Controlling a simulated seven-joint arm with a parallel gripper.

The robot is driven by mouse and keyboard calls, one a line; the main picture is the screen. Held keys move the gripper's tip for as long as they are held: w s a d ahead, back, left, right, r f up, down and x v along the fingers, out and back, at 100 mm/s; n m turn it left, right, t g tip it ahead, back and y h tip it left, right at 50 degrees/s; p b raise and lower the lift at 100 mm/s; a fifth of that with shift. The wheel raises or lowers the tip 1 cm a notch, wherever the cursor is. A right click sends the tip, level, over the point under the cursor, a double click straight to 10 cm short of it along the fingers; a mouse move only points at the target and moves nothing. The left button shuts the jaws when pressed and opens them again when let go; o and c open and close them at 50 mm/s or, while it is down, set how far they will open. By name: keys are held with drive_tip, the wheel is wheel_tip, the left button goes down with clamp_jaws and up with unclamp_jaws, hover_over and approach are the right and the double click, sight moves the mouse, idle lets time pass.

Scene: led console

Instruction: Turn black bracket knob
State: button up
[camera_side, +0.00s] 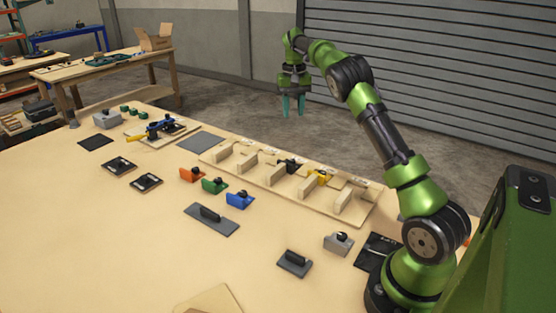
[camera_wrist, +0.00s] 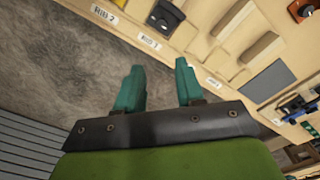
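A black bracket (camera_side: 288,165) with a dark knob sits among the wooden ribs on the long board in the side view. Part of it shows at the top edge of the wrist view (camera_wrist: 165,18), behind a "RIB" label. The angle of its knob is too small to tell. My gripper (camera_side: 293,106) hangs with its fingers pointing down, high and beyond the board's far edge, apart from the bracket. Its two teal fingers stand apart with nothing between them, as the wrist view (camera_wrist: 160,82) also shows.
A yellow bracket (camera_side: 320,178) sits on another rib, close right of the black one. Orange (camera_side: 191,175), green (camera_side: 214,186) and blue (camera_side: 239,200) brackets with black knobs stand before the board. Air around my gripper is clear.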

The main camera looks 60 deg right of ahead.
approach(291, 160)
wheel_tip(291, 160, down, 8)
drive_tip(key=shift+d+f, duration=0.1)
drive_tip(key=shift+d, duration=0.05)
idle(0.3)
drive_tip(key=shift+c, duration=0.2)
clamp_jaws()
